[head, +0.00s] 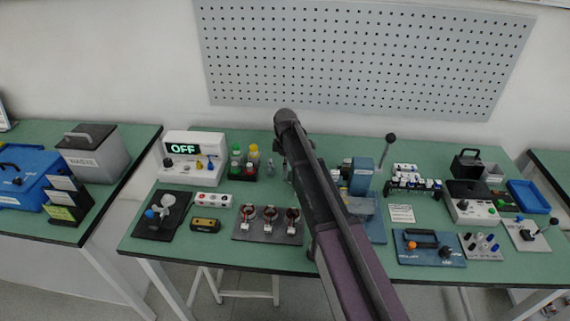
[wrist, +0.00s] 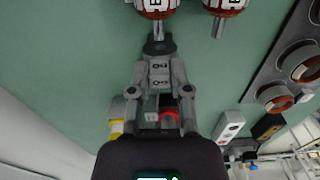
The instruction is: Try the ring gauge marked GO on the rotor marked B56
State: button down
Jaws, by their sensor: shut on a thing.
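In the wrist view my gripper (wrist: 158,46) is closed on the thin metal shaft of a rotor (wrist: 155,8) at the top edge. This rotor has a red-brown and white body with a black letter on a white label. The label is cut off by the frame, so I cannot read its full mark. A second similar rotor (wrist: 225,6) is just to its right, its shaft free. I cannot make out a ring gauge marked GO in either view. In the head view my arm hides the gripper and the rotors.
A dark plate with several copper-wound rings (head: 268,235) lies at the table's front, left of my arm. A tester reading OFF (head: 193,147) stands at the back left. A blue press (head: 362,168) and small fixtures fill the right side. A perforated board (head: 365,60) hangs behind.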

jog(key=shift+d, duration=1.2)
dwell(3.8)
jog(key=shift+a, duration=0.95)
dwell(2.0)
